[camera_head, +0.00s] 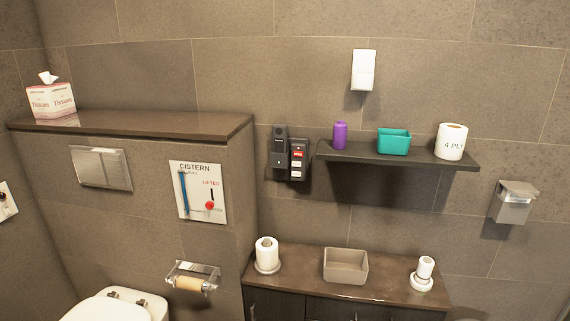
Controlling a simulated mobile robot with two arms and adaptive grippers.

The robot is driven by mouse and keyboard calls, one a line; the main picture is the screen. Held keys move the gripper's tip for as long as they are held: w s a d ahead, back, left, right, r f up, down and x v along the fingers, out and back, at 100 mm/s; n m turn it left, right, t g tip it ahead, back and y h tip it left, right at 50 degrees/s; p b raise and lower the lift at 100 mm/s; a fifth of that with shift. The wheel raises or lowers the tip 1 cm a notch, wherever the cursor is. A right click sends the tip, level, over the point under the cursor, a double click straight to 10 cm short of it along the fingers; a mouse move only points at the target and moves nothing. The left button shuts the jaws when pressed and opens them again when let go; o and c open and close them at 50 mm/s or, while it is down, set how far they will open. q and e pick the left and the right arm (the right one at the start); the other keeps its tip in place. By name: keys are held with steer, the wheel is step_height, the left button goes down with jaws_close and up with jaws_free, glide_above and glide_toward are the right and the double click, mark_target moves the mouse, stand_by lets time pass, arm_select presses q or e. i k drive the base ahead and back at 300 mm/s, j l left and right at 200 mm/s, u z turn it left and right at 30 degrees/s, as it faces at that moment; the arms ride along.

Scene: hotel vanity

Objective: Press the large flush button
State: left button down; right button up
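A metallic flush plate (101,168) is set in the tiled wall at the left, below the brown ledge and above the toilet. Its face has adjoining panels; at this size I cannot tell clearly where the large button ends and the smaller one begins. Nothing covers the plate. Neither my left gripper nor my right gripper is in view.
The white toilet (117,306) stands below the plate. A cistern sign board (199,192) and paper holder (193,277) are to its right. A tissue box (51,100) sits on the ledge (150,123). The vanity counter (306,269) holds a beige bin (345,265) and paper rolls.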

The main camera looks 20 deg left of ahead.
mark_target(90, 166)
steer(key=u, duration=1.15)
